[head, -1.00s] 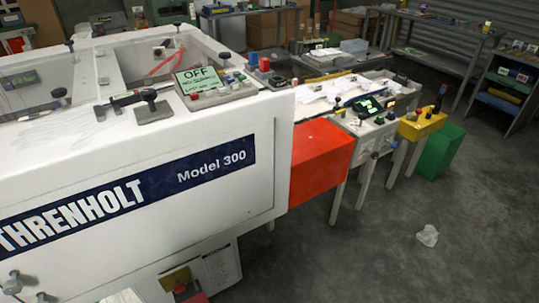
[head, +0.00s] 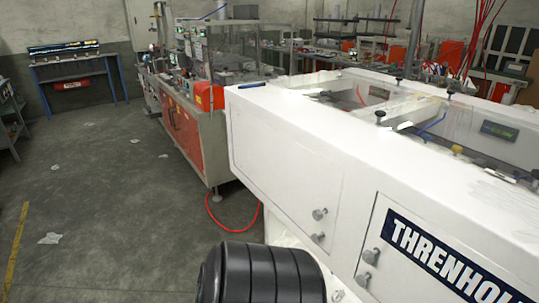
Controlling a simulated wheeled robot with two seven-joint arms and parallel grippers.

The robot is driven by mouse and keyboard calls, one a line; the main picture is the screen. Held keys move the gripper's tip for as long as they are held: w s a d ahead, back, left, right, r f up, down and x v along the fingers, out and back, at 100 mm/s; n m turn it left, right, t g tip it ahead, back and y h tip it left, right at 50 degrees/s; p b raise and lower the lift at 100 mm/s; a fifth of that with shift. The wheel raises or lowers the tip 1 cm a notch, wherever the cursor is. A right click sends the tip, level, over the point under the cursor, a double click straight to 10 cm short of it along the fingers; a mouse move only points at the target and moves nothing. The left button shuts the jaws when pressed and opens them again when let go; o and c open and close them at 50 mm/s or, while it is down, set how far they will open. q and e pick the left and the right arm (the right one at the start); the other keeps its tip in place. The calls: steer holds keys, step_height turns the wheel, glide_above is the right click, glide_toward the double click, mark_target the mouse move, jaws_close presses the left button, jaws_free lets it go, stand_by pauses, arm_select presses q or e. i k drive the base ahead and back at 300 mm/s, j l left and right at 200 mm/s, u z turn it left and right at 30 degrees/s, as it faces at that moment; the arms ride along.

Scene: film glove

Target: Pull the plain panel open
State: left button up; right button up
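The plain panel (head: 275,175) is on the side of the white machine (head: 300,112), in the middle of the head view. It is white, without lettering, and looks shut and flush with the machine. Two grey knobs (head: 319,214) sit near its lower right edge. To its right is another panel with a dark blue THRENHOLT label (head: 440,255) and its own knobs (head: 371,257) at the left edge. Neither of my grippers shows in the head view.
A black ribbed cylinder (head: 262,272) stands below the plain panel at the bottom. A red-fronted machine (head: 185,130) stands behind, with a red hose (head: 215,215) on the floor. Open grey floor (head: 110,190) with scraps lies to the left. A bench (head: 72,75) stands at the far wall.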

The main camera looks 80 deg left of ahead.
mark_target(301, 182)
steer(key=u, duration=2.65)
